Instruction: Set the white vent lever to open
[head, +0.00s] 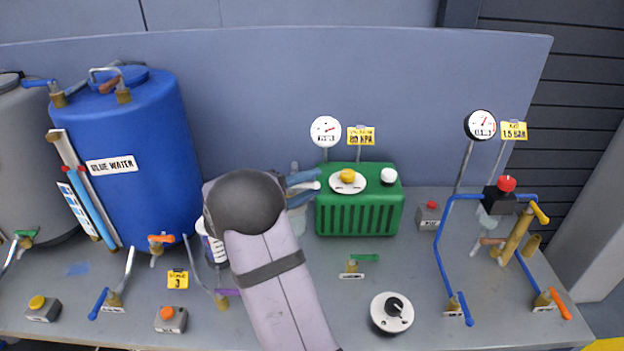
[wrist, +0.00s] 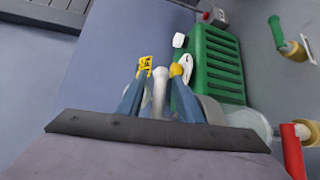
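The white vent lever (wrist: 160,92) stands between my fingers in the wrist view, its rounded end near the fingertips. In the head view a white end of it (head: 312,186) shows between the blue fingers. My gripper (head: 305,187) is left of the green pump. In the wrist view my gripper (wrist: 160,85) has a finger on each side of the lever, with a narrow gap visible on both sides; it looks open around it. The lever's base and what it is mounted on are mostly hidden by my gripper and arm.
The green pump (head: 360,215) with a yellow knob and white knob stands close on the right. A gauge (head: 326,131) and yellow label (head: 361,136) rise behind it. A blue water tank (head: 150,170) is at left. A clear vessel (wrist: 245,122) sits beside my gripper.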

